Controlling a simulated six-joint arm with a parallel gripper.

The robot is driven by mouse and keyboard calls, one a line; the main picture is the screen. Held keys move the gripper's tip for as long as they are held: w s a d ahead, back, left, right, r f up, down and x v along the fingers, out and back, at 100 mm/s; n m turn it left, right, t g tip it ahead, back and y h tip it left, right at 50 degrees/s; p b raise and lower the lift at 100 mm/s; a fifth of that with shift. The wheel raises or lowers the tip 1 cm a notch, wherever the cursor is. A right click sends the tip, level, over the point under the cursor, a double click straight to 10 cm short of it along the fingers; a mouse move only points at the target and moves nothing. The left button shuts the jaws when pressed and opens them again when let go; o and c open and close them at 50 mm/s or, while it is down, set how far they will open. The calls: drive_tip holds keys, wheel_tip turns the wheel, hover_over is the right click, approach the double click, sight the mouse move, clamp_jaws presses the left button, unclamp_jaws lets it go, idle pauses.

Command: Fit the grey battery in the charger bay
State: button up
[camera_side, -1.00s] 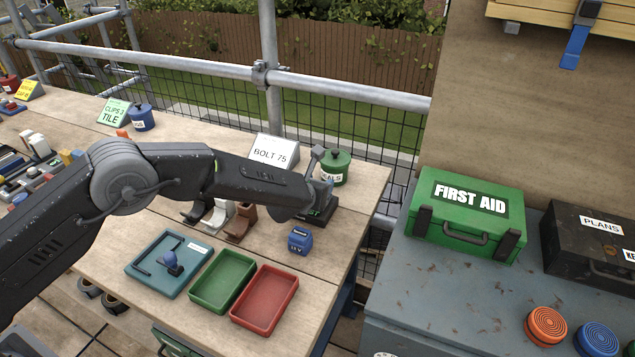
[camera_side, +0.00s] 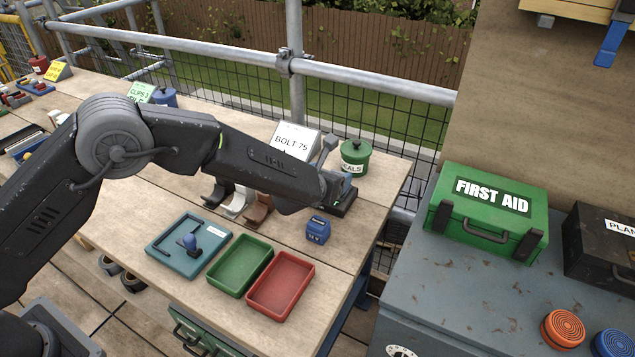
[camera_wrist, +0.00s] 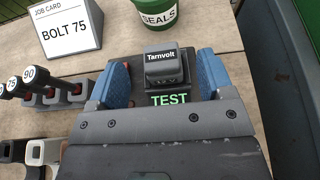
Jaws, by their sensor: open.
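The grey battery (camera_wrist: 163,68), labelled Tarnvolt, sits on a dark unit with a green TEST mark (camera_wrist: 169,99) in the wrist view. My gripper (camera_wrist: 163,76) is open, its blue fingers on either side of the battery with a gap on each side. In the side view my gripper (camera_side: 336,186) is low over the dark unit (camera_side: 343,206) at the back right of the bench and largely hides the battery. I cannot make out which thing is the charger bay.
A blue block (camera_side: 318,229) stands in front of my gripper. Green (camera_side: 241,265) and red (camera_side: 281,286) trays and a teal tray (camera_side: 163,249) lie nearer. The green SEALS pot (camera_side: 355,157) and BOLT 75 card (camera_side: 294,141) stand close behind. Hooked holders (camera_side: 258,209) are to the left.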

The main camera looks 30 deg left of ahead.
drive_tip(key=v, duration=0.7)
drive_tip(key=s+a+r+n+g+y, duration=0.3)
drive_tip(key=s+a+r+n, duration=0.4)
drive_tip(key=a+n, duration=0.25)
drive_tip(key=s+a+r+n+g+y, duration=0.2)
drive_tip(key=s+a+r+n+y, duration=0.1)
drive_tip(key=s+a+r+n, duration=0.55)
drive_tip(key=s+r+n+g+h, duration=0.1)
drive_tip(key=s+n+h, duration=0.2)
drive_tip(key=s+n, duration=0.6)
drive_tip(key=s+d+n+g+h, duration=0.1)
drive_tip(key=s+n+g+h, duration=0.1)
drive_tip(key=s+n, duration=0.7)
drive_tip(key=shift+s+d+r+h, duration=0.2)
drive_tip(key=shift+s+r+h, duration=0.1)
drive_tip(key=shift+r+h, duration=0.15)
